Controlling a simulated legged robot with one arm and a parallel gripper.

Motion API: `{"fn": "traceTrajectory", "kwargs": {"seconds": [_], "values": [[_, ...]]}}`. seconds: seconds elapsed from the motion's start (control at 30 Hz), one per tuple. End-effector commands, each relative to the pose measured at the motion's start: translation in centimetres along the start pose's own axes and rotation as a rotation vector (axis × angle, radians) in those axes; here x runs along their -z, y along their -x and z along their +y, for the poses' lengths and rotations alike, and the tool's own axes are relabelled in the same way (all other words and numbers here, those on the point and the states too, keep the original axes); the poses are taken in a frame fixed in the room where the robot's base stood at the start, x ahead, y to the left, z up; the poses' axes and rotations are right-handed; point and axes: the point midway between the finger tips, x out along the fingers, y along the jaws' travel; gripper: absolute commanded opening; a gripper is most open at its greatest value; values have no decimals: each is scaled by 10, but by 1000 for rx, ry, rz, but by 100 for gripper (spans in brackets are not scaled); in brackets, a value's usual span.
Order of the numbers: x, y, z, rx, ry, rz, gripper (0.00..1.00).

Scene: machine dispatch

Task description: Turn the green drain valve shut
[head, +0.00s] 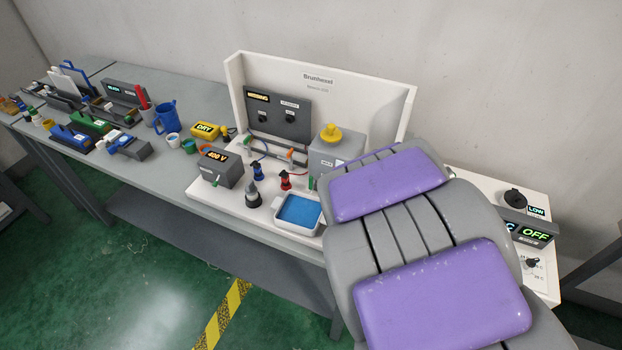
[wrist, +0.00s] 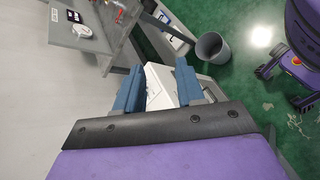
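A small green part (head: 311,183), which looks like the drain valve handle, shows below the grey tank (head: 335,155) with the yellow cap, just above the tray of blue liquid (head: 298,211). It is partly hidden by my arm, and its turn position is too small to tell. My gripper shows in the wrist view (wrist: 158,88), with its two blue fingers spread apart and nothing held between them. A white surface lies beyond the fingers. In the head view my gripper is hidden behind my arm. The valve cannot be made out in the wrist view.
The white station (head: 235,197) also carries a 400 V box (head: 215,167), red and dark blue fittings and a dark cone-shaped part. Cups, a blue jug (head: 166,117) and holders crowd the bench to the left. A bin (wrist: 212,47) stands on the green floor.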

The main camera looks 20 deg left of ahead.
Motion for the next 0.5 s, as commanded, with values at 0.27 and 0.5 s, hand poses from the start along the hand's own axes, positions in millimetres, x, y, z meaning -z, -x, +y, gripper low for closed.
{"fn": "traceTrajectory", "kwargs": {"seconds": [0.27,0.5], "values": [[94,72,27,-497,308,-6,38],[186,163,-13,-943,580,40,38]]}}
